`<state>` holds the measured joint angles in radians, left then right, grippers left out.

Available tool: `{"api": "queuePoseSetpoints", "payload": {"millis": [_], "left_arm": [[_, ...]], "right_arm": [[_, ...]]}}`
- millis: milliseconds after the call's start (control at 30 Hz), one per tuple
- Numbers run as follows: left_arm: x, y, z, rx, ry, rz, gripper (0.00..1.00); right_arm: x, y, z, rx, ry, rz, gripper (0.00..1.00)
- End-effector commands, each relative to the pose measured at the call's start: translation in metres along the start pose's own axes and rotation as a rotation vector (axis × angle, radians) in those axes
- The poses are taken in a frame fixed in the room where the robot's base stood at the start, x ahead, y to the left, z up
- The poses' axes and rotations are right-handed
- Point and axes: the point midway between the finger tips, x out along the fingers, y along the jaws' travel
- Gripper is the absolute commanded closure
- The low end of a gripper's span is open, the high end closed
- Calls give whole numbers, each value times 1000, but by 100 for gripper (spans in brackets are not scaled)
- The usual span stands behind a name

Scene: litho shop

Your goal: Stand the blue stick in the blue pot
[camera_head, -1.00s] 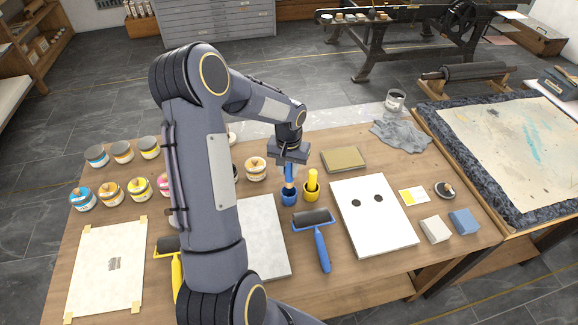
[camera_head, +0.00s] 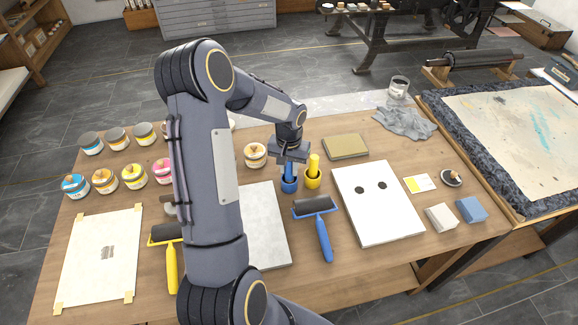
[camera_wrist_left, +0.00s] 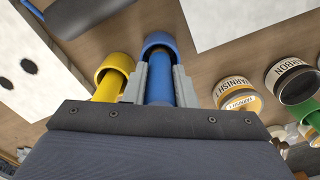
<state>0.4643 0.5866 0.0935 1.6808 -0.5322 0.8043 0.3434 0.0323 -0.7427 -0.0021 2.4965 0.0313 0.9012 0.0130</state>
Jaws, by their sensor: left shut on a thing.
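My left gripper (camera_head: 290,160) is shut on the blue stick (camera_head: 289,170), directly above the blue pot (camera_head: 289,186). In the left wrist view the blue stick (camera_wrist_left: 159,88) runs between the two fingers (camera_wrist_left: 159,78) into the mouth of the blue pot (camera_wrist_left: 158,40). The stick looks close to upright, with its lower end inside the rim. Whether it touches the bottom is hidden. My right gripper is not in view.
A yellow pot (camera_head: 313,181) holding a yellow stick (camera_head: 314,163) stands close beside the blue pot. A blue-handled roller (camera_head: 318,208) lies in front. Ink tins, including a varnish tin (camera_wrist_left: 236,94), stand to the left. A white board (camera_head: 378,215) lies right.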

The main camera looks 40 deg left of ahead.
Motion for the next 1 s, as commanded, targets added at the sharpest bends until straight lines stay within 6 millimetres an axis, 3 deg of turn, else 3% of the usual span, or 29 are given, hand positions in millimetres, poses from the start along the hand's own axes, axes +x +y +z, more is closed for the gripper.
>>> {"api": "queuePoseSetpoints", "payload": {"millis": [100, 133, 333, 667, 1000], "left_arm": [[0, 0, 0, 0, 0, 0, 100], [0, 0, 0, 0, 0, 0, 75], [0, 0, 0, -1, 0, 0, 50], [-6, 0, -1, -1, 3, 0, 50], [-59, 0, -1, -2, 5, 0, 50]], "right_arm": [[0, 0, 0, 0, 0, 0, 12], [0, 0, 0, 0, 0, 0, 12], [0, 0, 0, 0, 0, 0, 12], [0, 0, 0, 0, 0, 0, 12], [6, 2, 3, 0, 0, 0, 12]]}}
